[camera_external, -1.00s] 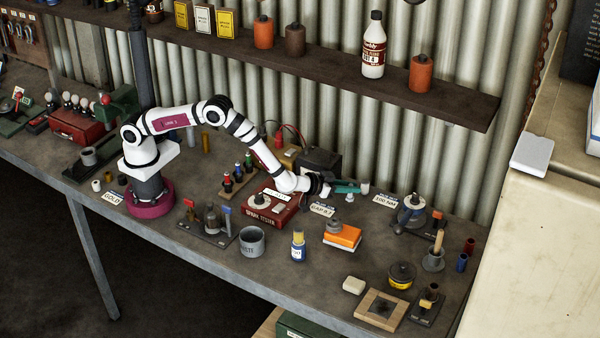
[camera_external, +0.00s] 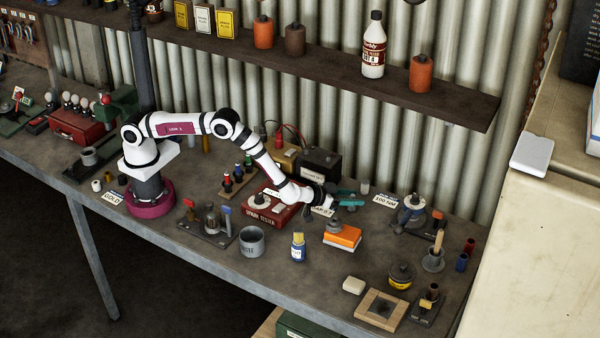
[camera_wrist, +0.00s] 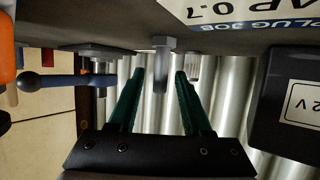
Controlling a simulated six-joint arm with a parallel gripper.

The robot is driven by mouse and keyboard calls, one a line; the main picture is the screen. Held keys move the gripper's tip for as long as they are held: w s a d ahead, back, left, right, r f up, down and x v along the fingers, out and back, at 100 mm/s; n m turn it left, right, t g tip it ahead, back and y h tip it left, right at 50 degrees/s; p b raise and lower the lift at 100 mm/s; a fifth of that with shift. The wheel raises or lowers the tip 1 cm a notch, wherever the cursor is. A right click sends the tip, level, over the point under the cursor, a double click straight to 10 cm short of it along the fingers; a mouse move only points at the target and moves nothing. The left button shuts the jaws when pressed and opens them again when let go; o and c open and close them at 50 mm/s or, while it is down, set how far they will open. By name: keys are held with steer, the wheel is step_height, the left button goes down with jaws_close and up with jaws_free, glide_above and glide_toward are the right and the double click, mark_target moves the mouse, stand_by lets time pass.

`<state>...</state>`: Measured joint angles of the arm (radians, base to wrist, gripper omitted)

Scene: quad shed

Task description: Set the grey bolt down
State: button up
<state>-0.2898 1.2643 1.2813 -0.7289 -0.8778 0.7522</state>
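The grey bolt (camera_wrist: 161,66) stands upright on its hex head on the bench, seen upside down in the wrist view. Its shank lies between the two green fingers of my gripper (camera_wrist: 160,76), with a visible gap on each side. My gripper is open and holds nothing that I can see. In the external view my gripper (camera_external: 350,198) is low over the bench, behind the orange box (camera_external: 342,237); the bolt is mostly hidden there by the fingers.
A small pale cylinder (camera_external: 365,187) stands just beyond the fingers, close behind the right finger in the wrist view (camera_wrist: 194,66). A black battery (camera_external: 321,164) is behind my wrist. The blue-handled tool (camera_wrist: 65,82) and the 100 NM card (camera_external: 386,200) are farther off.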

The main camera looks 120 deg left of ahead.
steer(key=shift+r, duration=0.1)
steer(key=v, duration=1.2)
steer(key=shift+r, duration=0.1)
steer(key=w+d+r+m+t+h, duration=0.2)
steer(key=d+r+m+h, duration=0.2)
steer(key=d+r+h, duration=0.4)
steer(key=s+d+r+m+g+h, duration=0.4)
steer(key=s+d+m, duration=0.3)
steer(key=s+d, duration=0.55)
steer(key=s+a+r+m+g+y, duration=0.1)
steer(key=s+m+g, duration=0.1)
steer(key=s, duration=1.2)
steer(key=s+a+r+m+g+y, duration=0.1)
steer(key=s+m+g, duration=0.2)
steer(key=s, duration=1.1)
steer(key=shift+a+r+g+y, duration=0.3)
steer(key=shift+r+g+y, duration=0.1)
steer(key=shift+g, duration=0.2)
